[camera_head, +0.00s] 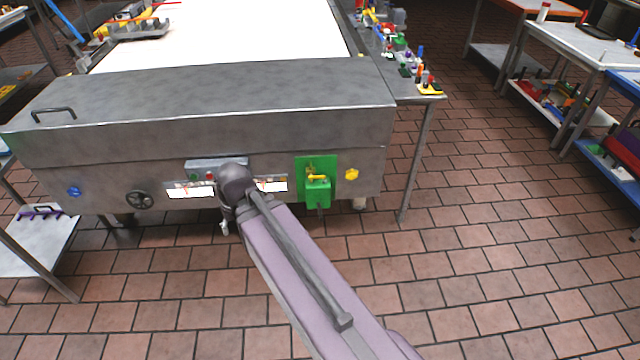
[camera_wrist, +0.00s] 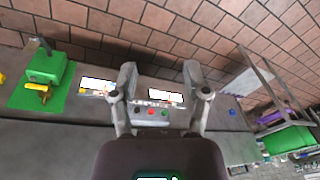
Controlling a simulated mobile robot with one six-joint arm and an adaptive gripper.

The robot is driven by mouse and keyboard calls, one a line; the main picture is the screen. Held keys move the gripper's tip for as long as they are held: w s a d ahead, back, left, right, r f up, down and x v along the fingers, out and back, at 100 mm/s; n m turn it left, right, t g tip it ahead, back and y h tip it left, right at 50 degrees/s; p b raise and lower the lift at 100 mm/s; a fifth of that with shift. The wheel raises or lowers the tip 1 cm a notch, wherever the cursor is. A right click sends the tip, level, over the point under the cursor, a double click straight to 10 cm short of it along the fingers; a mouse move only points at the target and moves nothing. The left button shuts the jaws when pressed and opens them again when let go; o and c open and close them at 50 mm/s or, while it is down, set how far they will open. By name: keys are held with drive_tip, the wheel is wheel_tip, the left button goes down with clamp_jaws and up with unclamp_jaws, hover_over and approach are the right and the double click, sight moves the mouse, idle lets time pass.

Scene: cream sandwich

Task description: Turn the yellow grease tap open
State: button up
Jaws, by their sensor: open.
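The yellow grease tap (camera_head: 317,177) sits on a green box and green panel (camera_head: 302,165) at the right of the machine's front. In the wrist view the yellow tap (camera_wrist: 40,88) shows at the left, beside the green box (camera_wrist: 47,68); that view appears upside down. My gripper (camera_wrist: 160,72) is open, its two fingers apart with nothing between them. It is over the panel with white labels and buttons, to one side of the tap and not touching it. In the head view my arm hides most of the gripper.
The steel machine (camera_head: 200,100) has a black handwheel (camera_head: 139,199), a blue knob (camera_head: 75,191) and a yellow knob (camera_head: 351,174) just right of the tap. Red and green buttons (camera_wrist: 150,111) are near my fingers. A table leg (camera_head: 416,165) stands right; the tiled floor in front is open.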

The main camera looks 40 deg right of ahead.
drive_tip(key=w+d+f+m+t+y+b, duration=0.1)
drive_tip(key=w+d+f+m+t+b, duration=1)
drive_tip(key=b, duration=1.1)
drive_tip(key=d+f+m+t+h+b, duration=0.1)
drive_tip(key=d+f+m+h+b, duration=0.3)
drive_tip(key=d, duration=0.5)
drive_tip(key=s+d+f+m+h+b, duration=0.1)
drive_tip(key=d+f+m+h+b, duration=0.3)
drive_tip(key=d+b, duration=0.4)
drive_tip(key=d+f+m+t+h+b, duration=0.1)
drive_tip(key=d+f+m+h+b, duration=0.2)
drive_tip(key=d+b, duration=0.4)
drive_tip(key=d+f+m, duration=0.1)
drive_tip(key=d+f, duration=0.1)
drive_tip(key=d, duration=0.1)
drive_tip(key=shift+s+m+t+h, duration=0.2)
drive_tip(key=shift+m+t+h, duration=0.1)
drive_tip(key=shift+h, duration=0.1)
drive_tip(key=shift+w+a, duration=0.1)
drive_tip(key=shift+w, duration=0.1)
drive_tip(key=shift+w+f, duration=0.1)
